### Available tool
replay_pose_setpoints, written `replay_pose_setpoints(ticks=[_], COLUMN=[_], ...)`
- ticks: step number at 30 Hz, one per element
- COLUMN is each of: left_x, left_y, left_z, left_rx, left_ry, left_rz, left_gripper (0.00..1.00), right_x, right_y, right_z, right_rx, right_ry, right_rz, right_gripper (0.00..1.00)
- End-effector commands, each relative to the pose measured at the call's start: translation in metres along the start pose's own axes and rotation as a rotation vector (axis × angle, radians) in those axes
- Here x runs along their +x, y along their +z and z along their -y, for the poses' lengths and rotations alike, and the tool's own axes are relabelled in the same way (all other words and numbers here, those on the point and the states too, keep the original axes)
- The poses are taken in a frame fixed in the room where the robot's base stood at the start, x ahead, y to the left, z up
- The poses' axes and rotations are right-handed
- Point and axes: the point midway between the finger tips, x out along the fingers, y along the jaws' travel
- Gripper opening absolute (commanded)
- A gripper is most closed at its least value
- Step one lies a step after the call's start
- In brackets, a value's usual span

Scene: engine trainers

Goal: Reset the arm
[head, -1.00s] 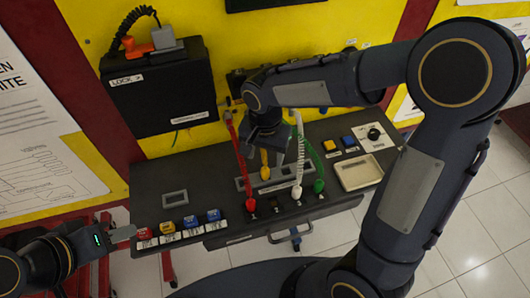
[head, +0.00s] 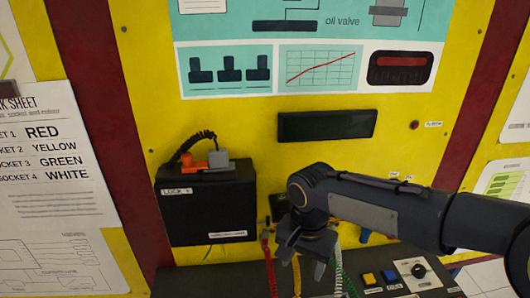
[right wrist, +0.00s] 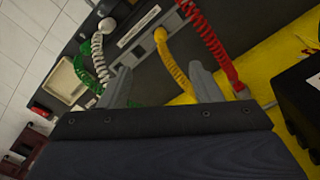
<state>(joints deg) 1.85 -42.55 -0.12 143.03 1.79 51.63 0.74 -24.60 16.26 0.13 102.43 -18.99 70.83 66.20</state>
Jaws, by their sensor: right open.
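My right arm reaches in from the right in the head view. Its gripper (head: 303,262) hangs in front of the panel, open and empty, above the console with the coloured cords. In the right wrist view its two fingers (right wrist: 162,85) stand wide apart, with the yellow cord (right wrist: 175,70) seen between them. The red cord (right wrist: 208,40) is to the right, and the white cord (right wrist: 98,55) and green cord (right wrist: 85,50) are to the left. I cannot tell whether a finger touches any cord. My left gripper is out of view.
A black box (head: 208,212) labelled LOCK, with an orange and grey connector (head: 205,160) on top, is left of the gripper. A dark display (head: 327,125) is above.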

Motion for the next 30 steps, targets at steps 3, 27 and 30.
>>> replay_pose_setpoints(ticks=[3,27,30], left_x=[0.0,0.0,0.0], left_y=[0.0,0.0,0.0], left_z=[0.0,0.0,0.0], left_rx=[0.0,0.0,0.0], left_ry=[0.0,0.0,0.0], left_rz=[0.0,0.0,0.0], left_gripper=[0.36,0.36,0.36], right_x=[-0.008,0.002,0.002], right_y=[0.0,0.084,0.084], right_z=[-0.022,-0.165,-0.165], right_rx=[-0.029,-0.427,-0.428], right_ry=[-0.054,-0.488,-0.487], right_rz=[0.005,-0.351,-0.35], right_gripper=[0.58,0.58,0.58])
